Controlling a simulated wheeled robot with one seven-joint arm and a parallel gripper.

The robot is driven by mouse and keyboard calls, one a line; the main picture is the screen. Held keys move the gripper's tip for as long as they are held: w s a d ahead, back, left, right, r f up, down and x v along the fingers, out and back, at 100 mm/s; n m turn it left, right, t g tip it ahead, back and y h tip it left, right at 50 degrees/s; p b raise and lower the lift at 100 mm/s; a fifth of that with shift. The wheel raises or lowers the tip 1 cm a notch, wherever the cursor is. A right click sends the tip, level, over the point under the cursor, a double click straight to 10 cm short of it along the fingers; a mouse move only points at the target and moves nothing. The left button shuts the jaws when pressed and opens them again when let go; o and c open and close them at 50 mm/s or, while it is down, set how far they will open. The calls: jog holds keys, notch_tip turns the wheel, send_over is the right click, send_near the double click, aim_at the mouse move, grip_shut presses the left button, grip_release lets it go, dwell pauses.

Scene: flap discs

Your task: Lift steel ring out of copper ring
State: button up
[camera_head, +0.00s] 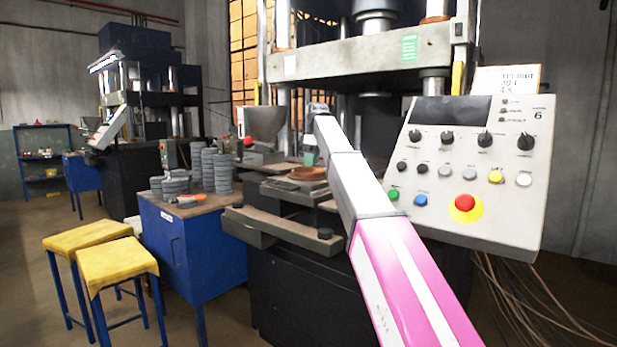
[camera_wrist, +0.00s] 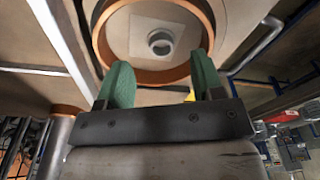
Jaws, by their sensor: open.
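The copper ring (camera_wrist: 150,78) is a wide orange-brown hoop at the top of the wrist view, its upper part cut off. It also shows in the head view (camera_head: 308,173), on the press bed. The steel ring (camera_wrist: 152,38) is a small grey ring near the middle of the copper ring, on a pale square patch. I cannot make out the steel ring in the head view. My gripper (camera_wrist: 162,62) has two green fingers spread apart with nothing between them. The fingers point toward the rings and overlap the near copper rim in the picture; the steel ring is beyond the fingertips.
The press's control panel (camera_head: 470,165) stands to the right of my arm. A blue cabinet (camera_head: 205,250) to the left holds stacks of grey discs (camera_head: 215,170). Two yellow-topped stools (camera_head: 115,262) stand at the front left. Metal columns and rods surround the press bed.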

jog(key=f, duration=0.2)
jog(key=a+f, duration=0.1)
jog(key=f, duration=0.1)
jog(key=shift+w+f, duration=0.1)
jog(key=c, duration=1)
jog(key=shift+r, duration=0.6)
notch_tip(320, 180, up, 3)
jog(key=shift+w, duration=0.1)
jog(key=s+a+r, duration=0.1)
jog(key=a+r, duration=0.1)
jog(key=a, duration=0.1)
jog(key=s+a+r, duration=0.2)
jog(key=a, duration=0.2)
jog(key=s+a+r, duration=0.1)
jog(key=a+r, duration=0.1)
jog(key=a, duration=0.1)
jog(key=shift+s+a+r, duration=0.35)
jog(key=shift+a+r, duration=0.05)
